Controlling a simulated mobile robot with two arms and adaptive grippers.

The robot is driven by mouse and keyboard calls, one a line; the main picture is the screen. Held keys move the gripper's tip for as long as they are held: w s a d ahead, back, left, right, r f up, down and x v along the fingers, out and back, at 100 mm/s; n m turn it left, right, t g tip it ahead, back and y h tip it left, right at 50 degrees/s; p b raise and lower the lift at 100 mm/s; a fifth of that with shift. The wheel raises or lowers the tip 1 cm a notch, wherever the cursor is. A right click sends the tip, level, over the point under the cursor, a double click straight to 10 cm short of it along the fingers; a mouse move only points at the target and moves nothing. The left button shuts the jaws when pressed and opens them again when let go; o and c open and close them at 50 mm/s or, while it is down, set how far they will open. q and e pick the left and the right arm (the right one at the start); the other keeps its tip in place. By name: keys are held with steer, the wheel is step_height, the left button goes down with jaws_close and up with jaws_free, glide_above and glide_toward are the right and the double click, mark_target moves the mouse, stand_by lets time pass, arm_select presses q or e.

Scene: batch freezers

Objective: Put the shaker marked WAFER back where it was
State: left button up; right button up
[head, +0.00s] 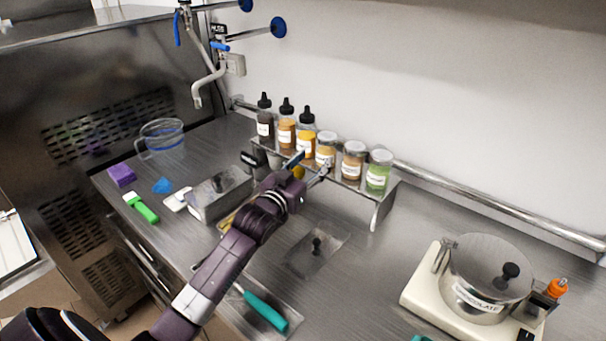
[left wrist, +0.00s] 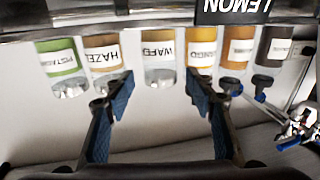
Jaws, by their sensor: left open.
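The WAFER shaker (head: 326,148) is a clear jar with tan contents and a white label. It stands upright in the row on the raised shelf, between the yellow squeeze bottle (head: 306,146) and the HAZEL shaker (head: 353,160). My left gripper (head: 305,169) is open at the front of the shelf. In the left wrist view, which is upside down, the WAFER shaker (left wrist: 160,60) shows between the two spread blue-padded fingers (left wrist: 158,90), with a gap on each side. I see nothing held. My right gripper is not in view.
The green shaker (head: 379,172) ends the row at right; two more squeeze bottles (head: 286,128) stand at left. A LEMON label (left wrist: 236,10) shows below the shelf. A metal pot (head: 486,280) sits on a cream base at right. The counter between shelf and pot is clear.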

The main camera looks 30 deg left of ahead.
arm_select(q)
steer(key=shift+s+d+b, duration=0.15)
steer(key=shift+s+b, duration=0.25)
steer(key=shift+s, duration=2.4)
